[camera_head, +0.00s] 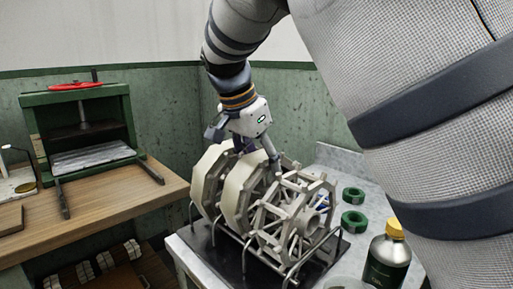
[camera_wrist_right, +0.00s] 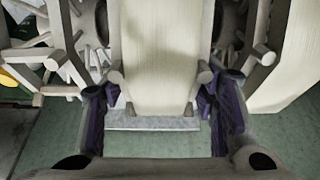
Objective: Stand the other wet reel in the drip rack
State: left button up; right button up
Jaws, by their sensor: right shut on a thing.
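My right gripper (camera_head: 243,150) reaches down from above and is shut on the middle reel (camera_head: 236,192), wound with cream thread. In the right wrist view the held reel (camera_wrist_right: 160,55) sits between the two fingers of my right gripper (camera_wrist_right: 160,108). It stands upright among the wire hoops of the drip rack (camera_head: 246,247); whether its lower edge bears on the rack is hidden. Another cream-wound reel (camera_head: 206,178) stands close on its left. A bare reel frame (camera_head: 297,226) stands on its right. My left gripper is not in view.
The rack stands on a grey table (camera_head: 352,178). A wooden bench (camera_head: 115,196) with a green press (camera_head: 80,120) is at the left. The reels stand tightly together.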

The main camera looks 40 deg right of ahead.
jog(key=o, duration=1.4)
jog(key=shift+c, duration=0.2)
jog(key=shift+f, duration=0.1)
jog(key=v, duration=1.2)
